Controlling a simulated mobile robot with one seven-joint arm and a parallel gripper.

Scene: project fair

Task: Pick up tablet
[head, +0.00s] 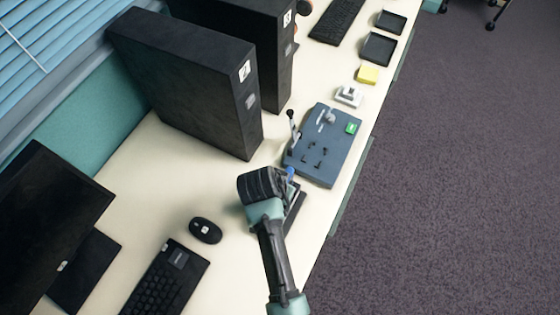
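A dark, flat slab (296,208), which looks like the tablet, lies on the cream desk near its right edge. My arm covers much of it, so its full outline is hidden. My gripper (268,186) is over the desk just above and left of the slab in the picture. Its fingers are hidden behind the dark wrist, so I cannot tell whether it is open or touches the slab. A small blue part shows beside the wrist.
A blue-grey control box (325,145) with a lever stands just beyond my gripper. Tall black binders (190,85) stand to the left. A mouse (205,230), keyboard (168,280) and monitor (45,225) are nearer. Small dark trays (377,48) lie farther off. Carpet is clear at right.

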